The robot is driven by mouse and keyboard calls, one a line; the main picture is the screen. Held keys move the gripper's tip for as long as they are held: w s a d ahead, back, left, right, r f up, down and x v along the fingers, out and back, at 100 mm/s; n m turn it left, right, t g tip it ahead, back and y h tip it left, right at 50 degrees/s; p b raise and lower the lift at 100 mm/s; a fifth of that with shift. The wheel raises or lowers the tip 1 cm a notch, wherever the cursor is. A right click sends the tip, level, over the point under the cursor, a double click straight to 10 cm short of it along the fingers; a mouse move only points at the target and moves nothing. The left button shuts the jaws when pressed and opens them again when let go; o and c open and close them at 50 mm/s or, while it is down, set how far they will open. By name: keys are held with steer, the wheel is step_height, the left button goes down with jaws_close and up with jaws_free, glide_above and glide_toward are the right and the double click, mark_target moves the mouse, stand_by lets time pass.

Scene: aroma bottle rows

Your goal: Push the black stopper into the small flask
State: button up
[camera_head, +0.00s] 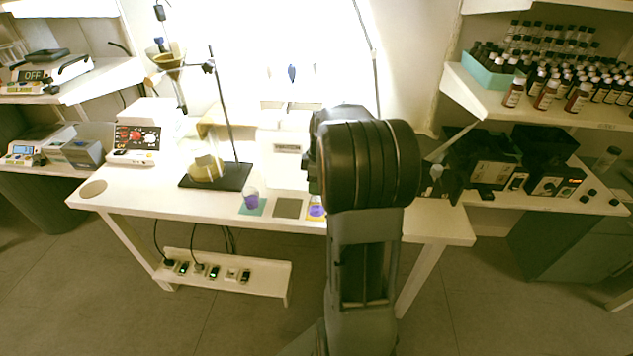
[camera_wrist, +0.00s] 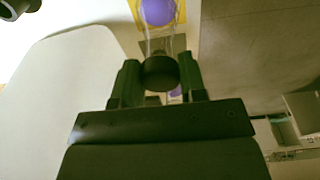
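In the wrist view, the round black stopper (camera_wrist: 160,73) sits between the two dark green fingers of my gripper (camera_wrist: 160,80). The fingers are shut on its sides. Just beyond it is the clear neck of the small flask (camera_wrist: 158,42), with purple liquid (camera_wrist: 158,11) at the far end. The neck lines up with the stopper; I cannot tell how far the stopper is inside it. In the head view, the flask (camera_head: 317,210) stands on a yellow mat, partly hidden by my arm. My gripper and the stopper are hidden there.
A beaker with purple liquid (camera_head: 252,201) stands on a teal mat to the left. A grey mat (camera_head: 289,208) between them is bare. A stand (camera_head: 217,177) with a dark base and a white box (camera_head: 283,158) are behind. The white table's front edge (camera_head: 200,213) is close.

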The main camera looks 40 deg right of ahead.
steer(key=o, duration=0.5)
step_height(320, 180, up, 14)
steer(key=s+d+p, duration=0.1)
steer(key=p, duration=0.1)
stand_by(0.4)
steer(key=shift+s+d+f, duration=0.1)
steer(key=shift+f, duration=0.05)
